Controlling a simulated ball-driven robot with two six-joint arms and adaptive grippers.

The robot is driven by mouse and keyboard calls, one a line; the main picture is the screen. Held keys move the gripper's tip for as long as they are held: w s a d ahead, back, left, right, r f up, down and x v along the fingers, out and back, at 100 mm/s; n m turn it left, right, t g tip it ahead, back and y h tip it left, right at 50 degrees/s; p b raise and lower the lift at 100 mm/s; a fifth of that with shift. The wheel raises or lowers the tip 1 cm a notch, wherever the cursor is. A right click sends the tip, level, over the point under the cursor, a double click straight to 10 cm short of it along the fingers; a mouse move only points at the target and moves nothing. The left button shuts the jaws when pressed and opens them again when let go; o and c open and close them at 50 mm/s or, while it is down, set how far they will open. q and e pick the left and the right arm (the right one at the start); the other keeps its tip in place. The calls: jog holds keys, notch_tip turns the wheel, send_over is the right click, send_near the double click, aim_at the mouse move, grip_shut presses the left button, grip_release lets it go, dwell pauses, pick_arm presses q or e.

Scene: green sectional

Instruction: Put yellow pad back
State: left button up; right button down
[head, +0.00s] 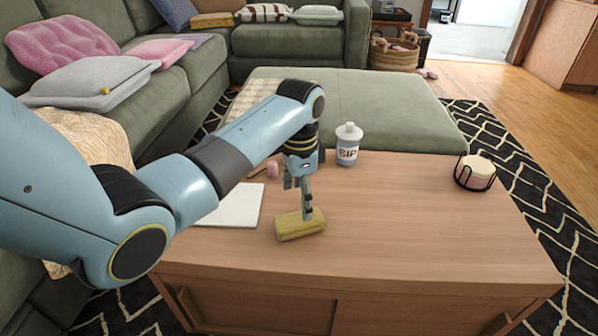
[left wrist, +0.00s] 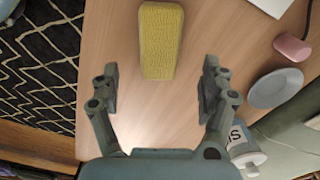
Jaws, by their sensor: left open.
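The yellow pad (head: 301,228) lies flat on the wooden coffee table, near its front edge and left of the middle. In the left wrist view the yellow pad (left wrist: 160,42) is at the top, just beyond the fingertips and roughly midway between them. My left gripper (head: 304,205) points down over the pad in the head view, with its fingers overlapping the pad there. In the left wrist view the left gripper (left wrist: 160,85) is open with only bare table between its fingers. Whether a finger touches the pad I cannot tell. My right gripper shows in neither view.
A white bottle (head: 348,145) stands at the table's back edge. A black wire holder (head: 475,173) with a round pink-and-cream item is at the right. A white sheet-like item (head: 233,205) lies left of the pad. The table's right half (head: 430,230) is mostly clear.

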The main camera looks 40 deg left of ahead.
aim_at(299, 219)
pick_arm(q)
notch_tip(299, 219, up, 4)
jog(key=shift+r+p, duration=0.1)
jog(key=shift+p, duration=0.7)
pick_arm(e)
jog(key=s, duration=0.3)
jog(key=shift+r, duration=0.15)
